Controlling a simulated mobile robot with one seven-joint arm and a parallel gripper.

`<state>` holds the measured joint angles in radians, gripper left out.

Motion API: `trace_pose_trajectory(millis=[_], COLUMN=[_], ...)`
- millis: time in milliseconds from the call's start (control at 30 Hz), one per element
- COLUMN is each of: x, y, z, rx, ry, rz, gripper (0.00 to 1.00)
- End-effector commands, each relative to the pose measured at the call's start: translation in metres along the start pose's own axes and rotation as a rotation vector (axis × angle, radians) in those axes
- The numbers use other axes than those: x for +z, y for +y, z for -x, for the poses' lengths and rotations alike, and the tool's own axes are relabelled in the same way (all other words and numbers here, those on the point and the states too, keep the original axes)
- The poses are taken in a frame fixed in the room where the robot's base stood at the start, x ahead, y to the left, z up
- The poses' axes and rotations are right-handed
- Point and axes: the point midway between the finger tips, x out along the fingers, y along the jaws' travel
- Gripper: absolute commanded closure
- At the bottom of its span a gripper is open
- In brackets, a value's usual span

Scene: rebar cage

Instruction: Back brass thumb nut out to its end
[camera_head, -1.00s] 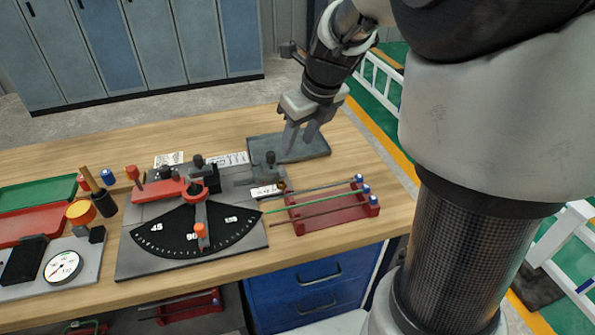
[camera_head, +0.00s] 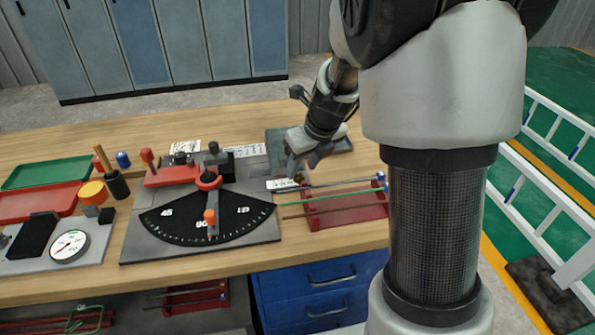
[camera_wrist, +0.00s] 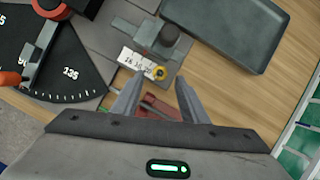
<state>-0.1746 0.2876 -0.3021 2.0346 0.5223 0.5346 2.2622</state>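The brass thumb nut (camera_wrist: 161,73) is a small yellow ring with a dark centre in the wrist view. In the head view my gripper (camera_head: 296,172) is low over the fixture's right end and hides the nut.
A red rack (camera_head: 345,210) with several rods stands close to the right. A grey tray (camera_head: 335,147) lies behind. The black angle dial (camera_head: 185,223) with its orange-handled lever (camera_head: 210,217) is to the left.

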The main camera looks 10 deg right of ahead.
Motion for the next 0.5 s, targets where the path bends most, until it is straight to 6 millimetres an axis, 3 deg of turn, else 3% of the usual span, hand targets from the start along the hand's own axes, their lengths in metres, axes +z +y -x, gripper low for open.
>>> trace_pose_trajectory(millis=[33,200,500], x=[-0.002,0.0,0.001], y=[0.0,0.0,0.0], z=[-0.011,-0.027,-0.032], rx=[0.0,0.0,-0.001], ry=[0.001,0.0,-0.001], rz=[0.001,0.0,0.001], gripper=[0.6,0.6,0.6])
